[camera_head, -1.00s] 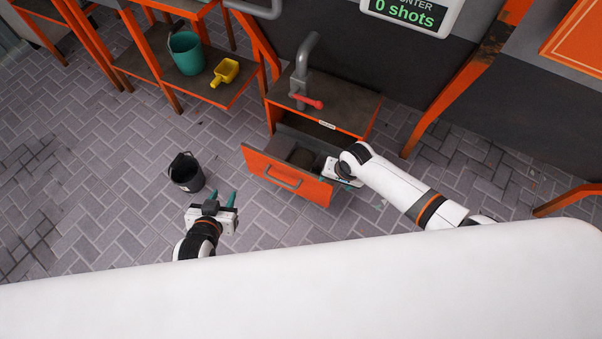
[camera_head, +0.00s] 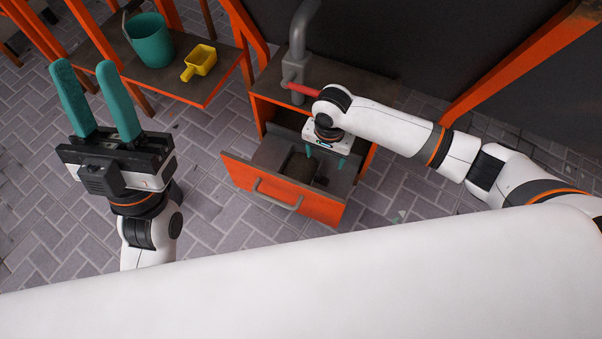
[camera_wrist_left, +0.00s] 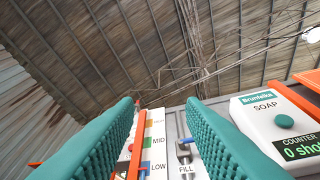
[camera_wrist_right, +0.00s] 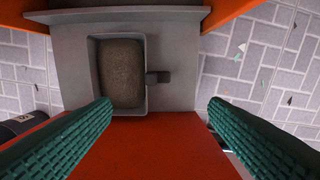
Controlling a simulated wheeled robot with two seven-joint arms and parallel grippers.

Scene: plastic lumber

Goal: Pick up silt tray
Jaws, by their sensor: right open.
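The silt tray (camera_head: 300,167) is a small grey rectangular tray filled with brown silt, with a dark handle tab on one side. It sits inside the open orange-fronted drawer (camera_head: 318,206). The right wrist view shows it from above (camera_wrist_right: 122,75), with the tab on its right. My right gripper (camera_head: 324,154) is open and empty, pointing down above the drawer. In the right wrist view its fingers are wide apart over the drawer front, below the tray and tab in the picture. My left gripper (camera_head: 83,67) is open and empty, pointing upward at the left, away from the drawer.
A tap with a red lever (camera_head: 302,88) stands on the counter above the drawer. A teal bucket (camera_head: 150,42) and yellow scoop (camera_head: 200,62) are on a shelf at left.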

